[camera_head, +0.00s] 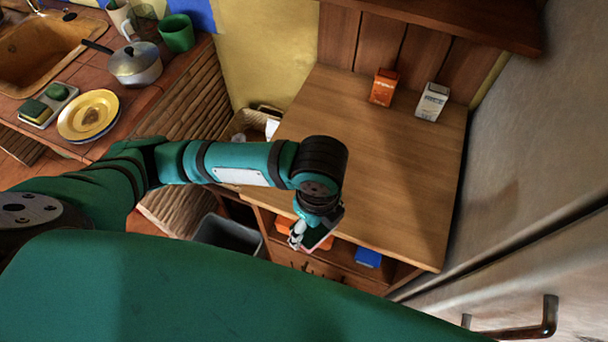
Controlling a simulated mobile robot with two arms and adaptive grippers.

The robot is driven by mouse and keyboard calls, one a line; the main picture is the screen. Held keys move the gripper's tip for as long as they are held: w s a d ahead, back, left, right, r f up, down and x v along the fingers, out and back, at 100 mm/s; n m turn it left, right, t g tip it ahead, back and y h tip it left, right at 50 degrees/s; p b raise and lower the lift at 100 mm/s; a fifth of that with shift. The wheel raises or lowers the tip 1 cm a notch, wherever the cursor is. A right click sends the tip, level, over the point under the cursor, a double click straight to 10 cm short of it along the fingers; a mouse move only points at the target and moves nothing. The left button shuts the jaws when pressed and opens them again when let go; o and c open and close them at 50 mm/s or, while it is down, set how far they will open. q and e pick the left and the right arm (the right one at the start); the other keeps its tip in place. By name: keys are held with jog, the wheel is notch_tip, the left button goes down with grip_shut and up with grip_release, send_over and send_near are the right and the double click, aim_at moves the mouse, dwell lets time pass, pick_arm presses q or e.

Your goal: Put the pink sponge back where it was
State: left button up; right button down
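No pink sponge can be made out in the head view. My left arm reaches in from the left, over the front edge of the wooden counter. Its gripper (302,234) points down at the front of that counter, by the open shelf below. The wrist and forearm cover much of it, so its fingers and anything between them are unclear. My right gripper is not in view.
The wooden counter (390,160) is mostly bare, with an orange carton (383,87) and a white carton (432,102) at the back. A blue item (368,257) is on the shelf below. A grey bin (228,235) stands lower left. Yellow plates (88,114) and a pot (135,65) are left.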

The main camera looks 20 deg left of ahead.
pick_arm(q)
jog(key=shift+a, duration=0.35)
jog(key=w+a+p, duration=0.1)
jog(key=w, duration=0.4)
jog(key=w+a+f+p, duration=0.1)
jog(key=w+a, duration=0.1)
jog(key=w, duration=0.2)
jog(key=w+a+p, duration=0.1)
jog(key=w, duration=0.4)
jog(key=shift+w+a+f, duration=0.15)
jog(key=shift+w+a, duration=0.15)
jog(key=shift+a, duration=0.1)
notch_tip(320, 180, down, 3)
jog(key=shift+r+p, duration=0.1)
jog(key=shift+p, duration=0.5)
jog(key=shift+f, duration=0.4)
jog(key=shift+f, duration=0.15)
jog(key=o, duration=1)
jog(key=shift+c, duration=0.2)
